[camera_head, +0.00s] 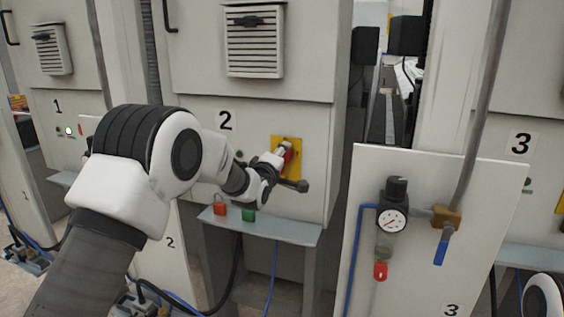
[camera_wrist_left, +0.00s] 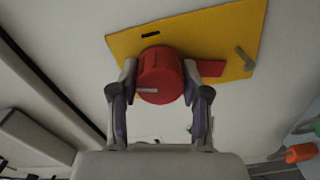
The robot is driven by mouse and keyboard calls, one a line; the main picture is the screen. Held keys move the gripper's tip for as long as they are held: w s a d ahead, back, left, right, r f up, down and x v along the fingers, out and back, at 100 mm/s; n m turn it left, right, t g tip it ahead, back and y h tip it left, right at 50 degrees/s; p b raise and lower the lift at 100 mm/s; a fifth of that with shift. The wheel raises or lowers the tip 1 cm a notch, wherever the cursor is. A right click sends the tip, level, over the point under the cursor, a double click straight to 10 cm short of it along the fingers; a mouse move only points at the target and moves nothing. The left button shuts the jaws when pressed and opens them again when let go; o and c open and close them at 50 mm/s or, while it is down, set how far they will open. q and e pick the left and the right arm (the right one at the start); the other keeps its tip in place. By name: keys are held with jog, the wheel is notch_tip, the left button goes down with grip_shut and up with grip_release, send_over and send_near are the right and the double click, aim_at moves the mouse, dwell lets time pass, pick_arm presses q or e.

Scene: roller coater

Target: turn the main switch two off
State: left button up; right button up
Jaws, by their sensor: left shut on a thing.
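The main switch two is a red round knob (camera_head: 289,157) on a yellow plate (camera_head: 277,144), set in the front of the cabinet marked 2 (camera_head: 225,121). In the left wrist view the knob (camera_wrist_left: 160,88) sits between the two fingers, with a pale line on its face lying about level in the picture. A red tab sticks out to its right, over the yellow plate (camera_wrist_left: 215,35). My left gripper (camera_head: 282,158) is shut on the knob, and its fingers touch both sides of it. My right gripper is out of view.
A shelf (camera_head: 290,231) below the switch bears a red padlock (camera_head: 219,209) and a green padlock (camera_head: 248,215). To the right stands a white panel with a pressure gauge (camera_head: 392,220) and a blue-handled valve (camera_head: 440,248). Cabinet 1 (camera_head: 57,106) is at the left.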

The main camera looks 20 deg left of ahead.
pick_arm(q)
jog(key=shift+f+n+b, duration=0.1)
jog(key=shift+n+b, duration=0.4)
jog(key=shift+n, duration=1.1)
jog(key=o, duration=1.1)
jog(key=shift+o, duration=0.2)
jog(key=s, duration=1.2)
jog(key=shift+a, duration=0.25)
